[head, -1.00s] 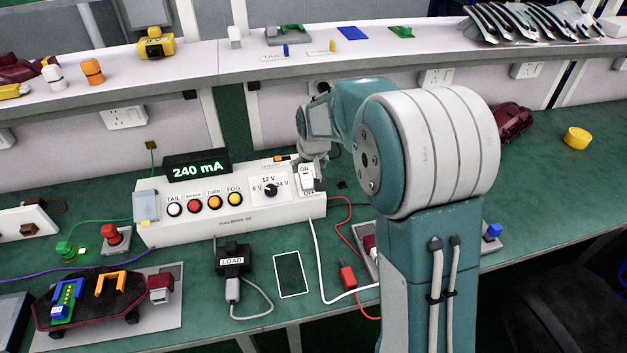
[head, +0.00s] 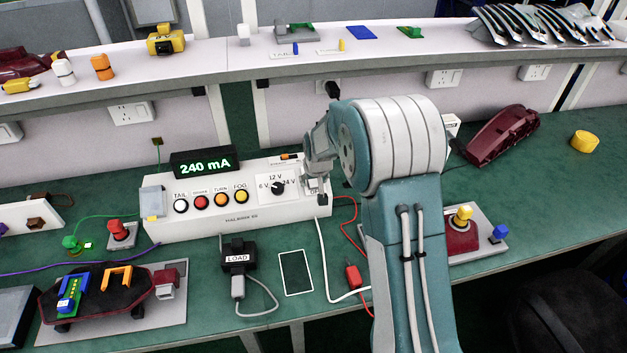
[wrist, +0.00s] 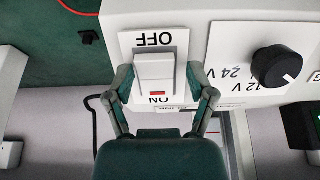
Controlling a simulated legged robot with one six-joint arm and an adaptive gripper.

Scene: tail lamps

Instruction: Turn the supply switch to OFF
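The supply switch (wrist: 154,72) is a white rocker on a white plate, upside down in the wrist view. OFF is printed at the plate's top in the picture and ON at the bottom. A red mark shows on the rocker's end beside ON. My gripper (wrist: 158,80) is open, one finger on each side of the rocker, with a gap visible on both sides. Whether it touches the plate I cannot tell. In the head view my gripper (head: 317,185) is at the right end of the white supply box (head: 235,222) and hides most of the switch. The display (head: 202,163) reads 240 mA.
A black voltage knob (wrist: 275,67) is beside the switch; coloured buttons (head: 201,202) line the box front. A red wire (head: 349,240) and a white cable (head: 322,262) run down beside the box. The shelf (head: 230,80) is above and behind.

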